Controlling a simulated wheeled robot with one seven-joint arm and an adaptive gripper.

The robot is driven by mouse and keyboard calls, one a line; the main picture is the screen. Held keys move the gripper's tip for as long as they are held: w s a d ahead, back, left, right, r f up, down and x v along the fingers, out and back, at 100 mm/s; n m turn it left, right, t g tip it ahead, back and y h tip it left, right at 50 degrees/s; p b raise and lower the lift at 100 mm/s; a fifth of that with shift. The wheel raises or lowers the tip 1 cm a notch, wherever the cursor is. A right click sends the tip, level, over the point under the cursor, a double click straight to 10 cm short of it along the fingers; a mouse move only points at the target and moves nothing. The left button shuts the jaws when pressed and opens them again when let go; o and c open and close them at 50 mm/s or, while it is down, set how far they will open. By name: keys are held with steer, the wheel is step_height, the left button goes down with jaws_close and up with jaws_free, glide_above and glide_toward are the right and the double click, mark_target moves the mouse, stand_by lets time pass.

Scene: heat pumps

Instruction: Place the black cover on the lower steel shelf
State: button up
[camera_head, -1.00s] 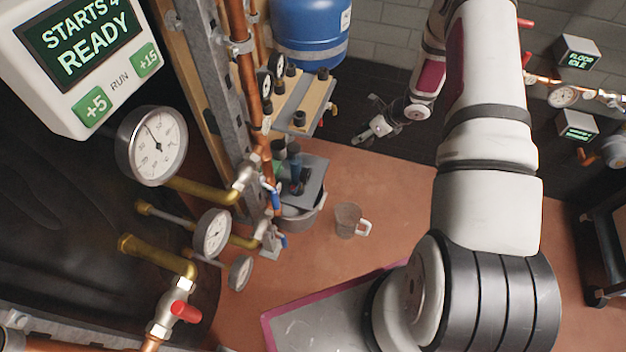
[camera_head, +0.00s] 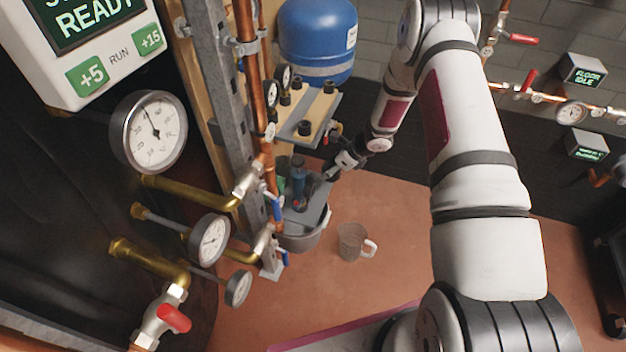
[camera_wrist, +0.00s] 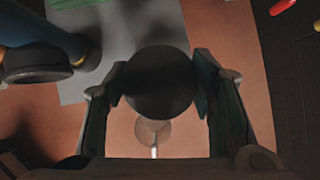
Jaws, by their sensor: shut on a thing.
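The black cover (camera_wrist: 158,85) is a dark round disc in the wrist view. My gripper (camera_wrist: 159,92) is shut on it, with one green-padded finger at each side. The lower steel shelf (camera_wrist: 125,33) is a flat grey plate behind the cover, which overlaps its near right corner in the picture. In the head view my gripper (camera_head: 335,171) is at the right edge of the lower steel shelf (camera_head: 313,209). The cover is not clear there, and its gap above the shelf cannot be told.
A dark blue-and-black fitting (camera_wrist: 37,60) stands on the shelf's left part. An upper shelf (camera_head: 318,126) with black knobs is above. Copper pipes (camera_head: 245,75) and gauges are at left.

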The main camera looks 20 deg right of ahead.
steer(key=w+a, duration=0.1)
steer(key=a, duration=0.1)
steer(key=w+a+f+b, duration=0.1)
steer(key=w+a, duration=0.1)
steer(key=shift+w+a+f, duration=0.15)
steer(key=shift+w+a, duration=0.05)
steer(key=shift+a, duration=0.15)
step_height(320, 180, down, 6)
steer(key=shift+a+r+b, duration=0.1)
steer(key=shift+r+b, duration=0.15)
steer(key=shift+b, duration=0.9)
steer(key=shift+w+a+f, duration=0.1)
steer(key=shift+w+a, duration=0.05)
steer(key=shift+f+b, duration=0.2)
steer(key=shift+b, duration=0.15)
steer(key=o, duration=0.9)
steer(key=shift+o, duration=0.2)
steer(key=shift+r, duration=0.2)
